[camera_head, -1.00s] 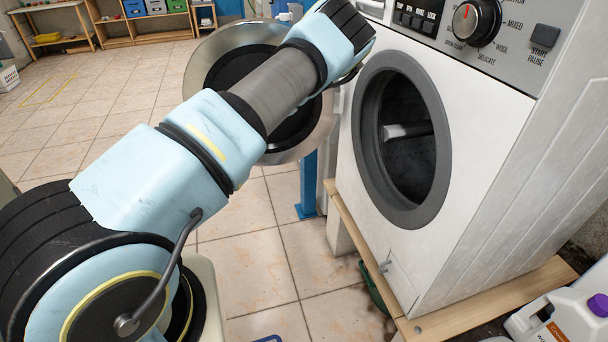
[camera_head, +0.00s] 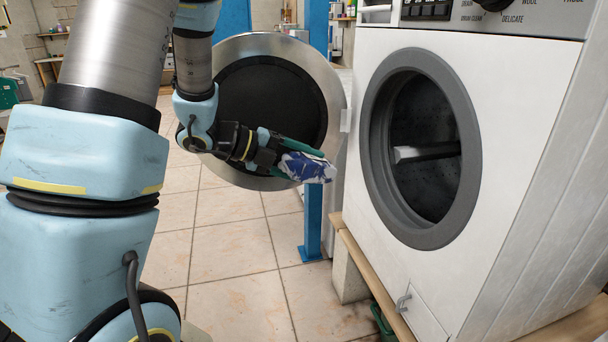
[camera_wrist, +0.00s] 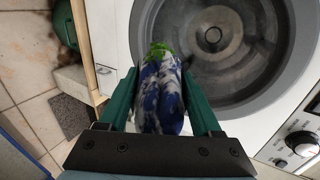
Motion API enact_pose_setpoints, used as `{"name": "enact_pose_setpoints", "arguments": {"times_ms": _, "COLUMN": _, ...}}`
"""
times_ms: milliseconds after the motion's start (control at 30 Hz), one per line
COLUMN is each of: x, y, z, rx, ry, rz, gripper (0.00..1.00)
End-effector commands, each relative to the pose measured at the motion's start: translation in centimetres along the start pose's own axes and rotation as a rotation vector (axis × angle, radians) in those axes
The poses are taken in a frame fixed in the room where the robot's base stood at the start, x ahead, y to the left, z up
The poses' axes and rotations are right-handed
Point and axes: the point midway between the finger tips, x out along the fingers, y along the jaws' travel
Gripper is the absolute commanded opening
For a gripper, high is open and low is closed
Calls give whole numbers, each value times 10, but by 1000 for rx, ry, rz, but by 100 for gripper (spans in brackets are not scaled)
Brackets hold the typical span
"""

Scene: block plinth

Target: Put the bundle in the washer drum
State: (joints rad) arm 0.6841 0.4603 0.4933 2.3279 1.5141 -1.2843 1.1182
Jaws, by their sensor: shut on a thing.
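The bundle (camera_head: 308,167) is blue and white cloth with a green end. My gripper (camera_head: 303,160) is shut on it, in front of the open door and left of the washer opening. In the wrist view the bundle (camera_wrist: 162,95) sits between the two green fingers of my gripper (camera_wrist: 162,92), its green end pointing toward the opening. The washer (camera_head: 500,190) is white with a grey ring around its opening. The drum (camera_head: 425,180) is dark, with a pale bar inside. The bundle is outside the drum. The drum (camera_wrist: 215,45) also shows ahead in the wrist view.
The round washer door (camera_head: 335,90) stands open to the left of the opening, behind my gripper. A blue post (camera_head: 312,225) stands below it. The washer rests on a wooden board (camera_head: 375,275) over a block.

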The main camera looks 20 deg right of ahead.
Motion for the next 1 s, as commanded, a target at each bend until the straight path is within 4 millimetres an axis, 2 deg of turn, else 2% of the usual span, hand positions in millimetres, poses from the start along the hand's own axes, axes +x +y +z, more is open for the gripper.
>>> {"name": "enact_pose_setpoints", "arguments": {"times_ms": 167, "x": 16, "y": -7, "z": -2, "rx": 2, "ry": 6, "rz": 0, "gripper": 3}}
{"name": "enact_pose_setpoints", "arguments": {"times_ms": 1000, "x": 127, "y": -52, "z": -2, "rx": 2, "ry": 4, "rz": 0, "gripper": 3}}
